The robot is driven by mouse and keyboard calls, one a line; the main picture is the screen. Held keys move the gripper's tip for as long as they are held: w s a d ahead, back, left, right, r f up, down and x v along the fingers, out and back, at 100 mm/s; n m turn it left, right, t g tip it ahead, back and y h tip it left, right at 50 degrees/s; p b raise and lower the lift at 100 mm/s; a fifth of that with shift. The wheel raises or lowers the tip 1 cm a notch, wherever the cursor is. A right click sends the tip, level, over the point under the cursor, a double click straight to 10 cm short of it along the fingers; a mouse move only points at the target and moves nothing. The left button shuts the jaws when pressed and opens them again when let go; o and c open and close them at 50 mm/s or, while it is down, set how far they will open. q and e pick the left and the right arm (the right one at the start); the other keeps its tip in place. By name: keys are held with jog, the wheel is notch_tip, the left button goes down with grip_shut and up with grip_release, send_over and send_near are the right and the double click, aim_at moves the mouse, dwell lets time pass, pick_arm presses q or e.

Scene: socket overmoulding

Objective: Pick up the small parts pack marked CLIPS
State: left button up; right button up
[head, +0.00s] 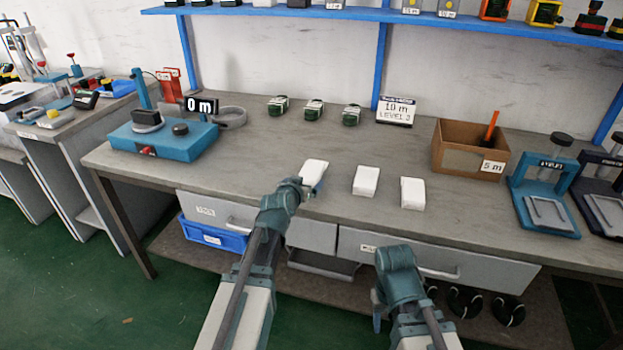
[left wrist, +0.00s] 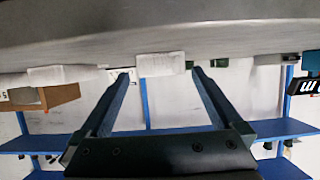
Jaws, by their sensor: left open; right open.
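Three white packs lie in a row near the front of the workbench: a left one (head: 314,171), a middle one (head: 366,181) and a right one (head: 412,193). No CLIPS marking can be read on any of them. My left gripper (head: 308,187) is open at the left pack, at the bench's front edge. In the left wrist view, which looks upside down, a white pack (left wrist: 162,64) sits between the tips of the open left fingers (left wrist: 160,76), with no clear contact. My right gripper (head: 377,312) is open and empty, low in front of the drawers.
A blue shelf (head: 400,17) runs above.

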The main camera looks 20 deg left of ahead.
aim_at(310, 174)
pick_arm(q)
jog(key=shift+w, duration=0.75)
jog(key=x, duration=0.4)
jog(key=shift+w+a+r+b, duration=0.1)
jog(key=shift+w+r+b, duration=0.1)
jog(key=shift+w+b, duration=0.2)
jog(key=shift+s, duration=0.1)
jog(key=shift+r, duration=0.1)
jog(key=shift+c, duration=0.2)
jog(key=c, duration=1.1)
jog(key=shift+o, duration=0.2)
